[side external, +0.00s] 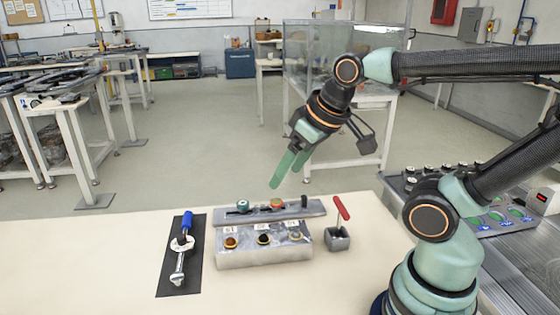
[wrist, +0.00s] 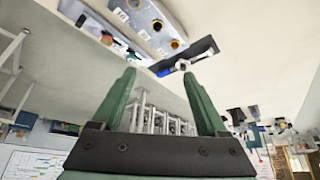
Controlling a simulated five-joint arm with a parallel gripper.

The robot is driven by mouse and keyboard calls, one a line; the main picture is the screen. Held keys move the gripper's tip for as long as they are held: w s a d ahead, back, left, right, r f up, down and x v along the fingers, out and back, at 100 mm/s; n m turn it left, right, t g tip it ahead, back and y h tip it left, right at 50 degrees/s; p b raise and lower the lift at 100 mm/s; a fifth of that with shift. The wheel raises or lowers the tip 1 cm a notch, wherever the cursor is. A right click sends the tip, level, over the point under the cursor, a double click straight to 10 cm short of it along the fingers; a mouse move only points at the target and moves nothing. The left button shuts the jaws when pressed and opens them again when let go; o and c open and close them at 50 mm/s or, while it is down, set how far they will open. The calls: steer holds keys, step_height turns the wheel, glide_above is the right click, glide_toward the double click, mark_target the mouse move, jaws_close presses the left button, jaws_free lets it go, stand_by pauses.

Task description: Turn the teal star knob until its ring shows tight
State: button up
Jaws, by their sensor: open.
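The teal star knob (side external: 242,205) stands on the grey back rail (side external: 320,209), at its left part in the side view. It is small there, and I cannot read its ring or tell how tight it is. An orange-red knob (side external: 276,203) stands to its right on the same rail. My gripper (side external: 284,180) is open and empty, above and behind the rail, apart from every knob. In the wrist view my two green fingers (wrist: 162,75) are spread with nothing between them.
A grey box (side external: 265,258) with several round fittings stands before the rail. A blue-handled wrench (side external: 180,258) lies on a black mat (side external: 168,286) at left. A red-handled tool (side external: 342,209) stands in a grey block (side external: 338,241) at right. The table's front left is clear.

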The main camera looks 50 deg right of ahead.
steer(key=n+g, duration=0.6)
steer(key=n, duration=0.7)
glide_above(243, 203)
step_height(243, 203, down, 9)
step_height(243, 203, down, 12)
steer(key=shift+r, duration=0.1)
steer(key=shift+c, duration=0.3)
jaws_close()
